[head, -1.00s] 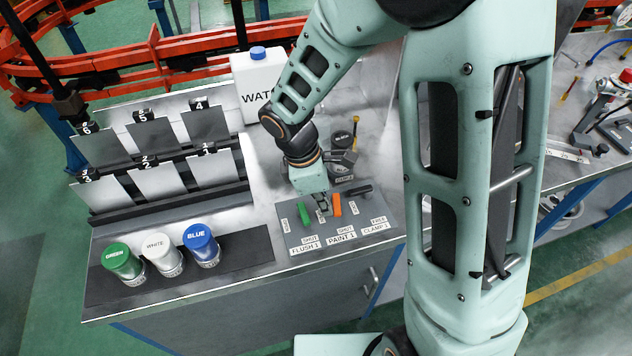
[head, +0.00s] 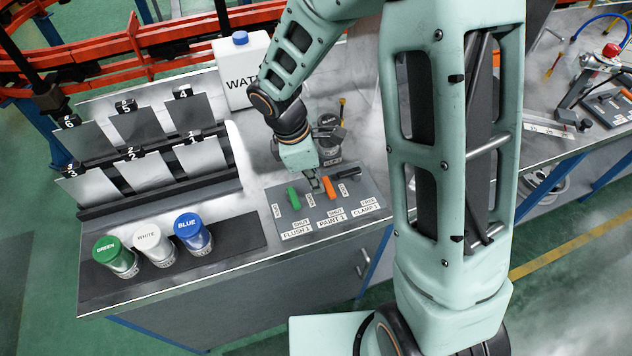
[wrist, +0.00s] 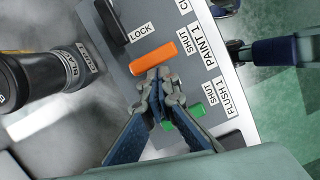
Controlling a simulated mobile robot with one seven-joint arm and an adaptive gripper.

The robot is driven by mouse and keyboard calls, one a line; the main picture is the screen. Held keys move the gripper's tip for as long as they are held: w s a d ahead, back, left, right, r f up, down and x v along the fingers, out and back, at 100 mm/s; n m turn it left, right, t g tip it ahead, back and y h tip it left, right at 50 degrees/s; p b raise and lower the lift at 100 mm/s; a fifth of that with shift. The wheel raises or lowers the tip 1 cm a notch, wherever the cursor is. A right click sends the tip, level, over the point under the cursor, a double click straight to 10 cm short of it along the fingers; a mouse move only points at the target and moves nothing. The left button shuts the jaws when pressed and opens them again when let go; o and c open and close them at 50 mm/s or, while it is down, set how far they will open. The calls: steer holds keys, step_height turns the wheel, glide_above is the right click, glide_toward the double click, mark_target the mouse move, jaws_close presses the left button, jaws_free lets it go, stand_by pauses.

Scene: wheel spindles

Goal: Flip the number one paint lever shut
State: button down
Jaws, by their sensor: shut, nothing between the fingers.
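The orange PAINT 1 lever (head: 329,188) is on the grey control panel (head: 352,212), behind its SHUT and PAINT 1 labels. In the wrist view the orange lever (wrist: 153,58) lies across the panel, its right end toward the SHUT label. Whether it is fully at one end of its travel I cannot tell. My gripper (head: 316,186) is shut and empty, low over the panel between the orange lever and the green FLUSH 1 lever (head: 293,198). In the wrist view its fingertips (wrist: 159,78) are close beside the orange lever; contact is unclear. The fingers partly hide the green lever (wrist: 197,110).
A black CLAMP 1 lever (head: 346,174) is right of the orange one. Green, white and blue paint cups (head: 192,233) and a water bottle (head: 240,75) stand left. The bench's front edge is close to the panel.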

steer(key=v, duration=1.2)
